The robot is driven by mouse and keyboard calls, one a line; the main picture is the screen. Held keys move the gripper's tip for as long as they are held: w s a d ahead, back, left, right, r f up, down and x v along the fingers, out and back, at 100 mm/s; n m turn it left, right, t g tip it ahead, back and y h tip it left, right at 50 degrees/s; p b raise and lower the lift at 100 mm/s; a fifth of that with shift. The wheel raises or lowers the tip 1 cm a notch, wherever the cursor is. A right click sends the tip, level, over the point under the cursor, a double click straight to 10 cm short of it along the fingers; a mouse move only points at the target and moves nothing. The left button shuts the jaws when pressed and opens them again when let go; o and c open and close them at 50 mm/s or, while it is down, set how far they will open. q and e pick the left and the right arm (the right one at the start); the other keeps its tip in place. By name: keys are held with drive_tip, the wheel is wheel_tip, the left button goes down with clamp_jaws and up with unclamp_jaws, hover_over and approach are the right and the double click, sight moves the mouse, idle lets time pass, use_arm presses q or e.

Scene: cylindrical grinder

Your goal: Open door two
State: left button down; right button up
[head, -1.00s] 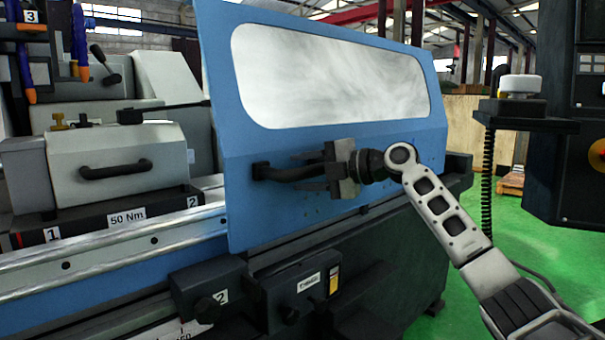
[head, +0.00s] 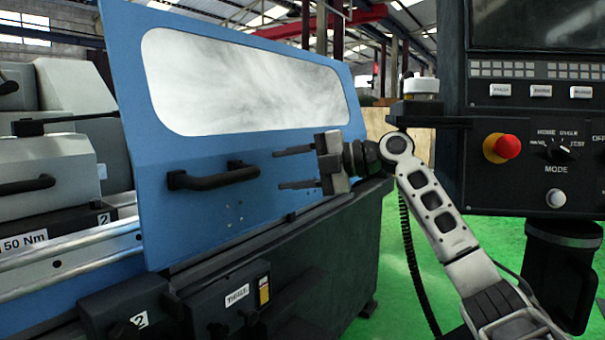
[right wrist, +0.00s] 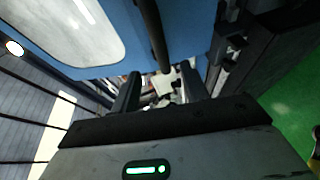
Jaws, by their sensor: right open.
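The blue door (head: 240,145) with its large window stands on the grinder's front in the head view. Its black bar handle (head: 213,178) runs level below the window. My right gripper (head: 279,169) is open, its two fingers pointing left toward the handle from the right, and it appears empty and apart from the handle. In the right wrist view the blue door (right wrist: 185,25) fills the top, and the dark handle (right wrist: 154,33) lies beyond the gap between the open fingers (right wrist: 160,78). My left gripper is not in view.
A control panel (head: 535,120) with a red button (head: 507,146) stands at the right, close to my right arm. A grey cover (head: 50,165) with its own black handle is at the left. Green floor (head: 405,270) is open between machine and panel.

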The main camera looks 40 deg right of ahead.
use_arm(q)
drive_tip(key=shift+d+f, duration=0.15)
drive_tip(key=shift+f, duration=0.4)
use_arm(e)
drive_tip(key=shift+v, duration=1.2)
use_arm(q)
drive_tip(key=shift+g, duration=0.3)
use_arm(e)
drive_tip(key=shift+w, duration=0.1)
